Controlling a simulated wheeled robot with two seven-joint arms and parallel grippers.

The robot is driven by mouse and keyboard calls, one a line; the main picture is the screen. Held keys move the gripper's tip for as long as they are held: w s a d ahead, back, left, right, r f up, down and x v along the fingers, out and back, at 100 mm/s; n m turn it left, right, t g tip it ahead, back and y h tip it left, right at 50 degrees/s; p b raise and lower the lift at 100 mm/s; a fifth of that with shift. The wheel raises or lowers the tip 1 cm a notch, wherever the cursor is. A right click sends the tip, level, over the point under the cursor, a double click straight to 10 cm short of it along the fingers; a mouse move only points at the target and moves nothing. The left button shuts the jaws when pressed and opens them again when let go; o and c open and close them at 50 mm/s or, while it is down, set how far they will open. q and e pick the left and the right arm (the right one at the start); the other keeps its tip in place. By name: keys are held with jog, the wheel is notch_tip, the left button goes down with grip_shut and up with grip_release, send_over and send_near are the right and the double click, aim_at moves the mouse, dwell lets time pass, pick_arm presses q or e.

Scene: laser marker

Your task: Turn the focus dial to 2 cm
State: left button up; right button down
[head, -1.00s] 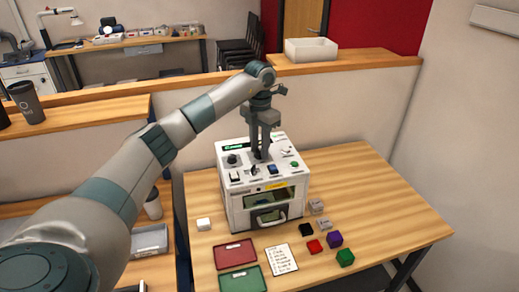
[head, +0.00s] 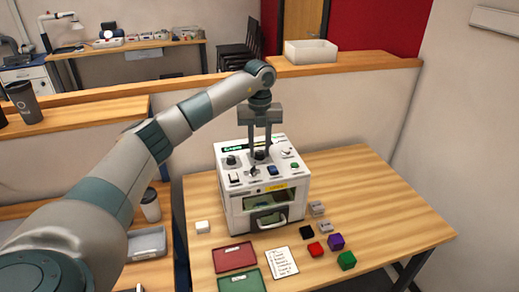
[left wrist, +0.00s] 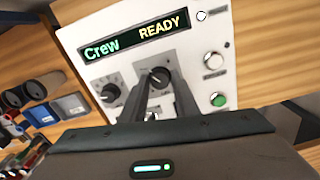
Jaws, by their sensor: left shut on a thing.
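The white laser marker (head: 232,196) stands on the wooden table, and its sloped top panel carries dials, switches and a display. My left gripper (head: 260,156) points down onto this panel. It is shut on a black dial (left wrist: 158,76) below the display, which reads "Crew" and "READY" in the left wrist view (left wrist: 133,40). The dial has a light pointer mark; its scale is too small to read, and the fingers cover part of it. Another black dial (head: 231,160) sits to its left on the panel. My right gripper is not in view.
Red (head: 235,256) and green (head: 243,282) trays and a written card (head: 281,262) lie in front of the machine. Several small coloured blocks, such as a purple one (head: 336,241), lie right of the card. The table's right side is clear.

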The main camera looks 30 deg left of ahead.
pick_arm(q)
jog(key=shift+r+n, duration=0.1)
jog(key=shift+n, duration=0.8)
jog(key=o, duration=1.1)
jog(key=shift+c, duration=0.2)
notch_tip(320, 180, up, 9)
jog(key=b, duration=0.3)
notch_tip(320, 180, up, 8)
send_over(260, 152)
jog(key=shift+a+r, duration=0.1)
jog(key=shift+r, duration=0.05)
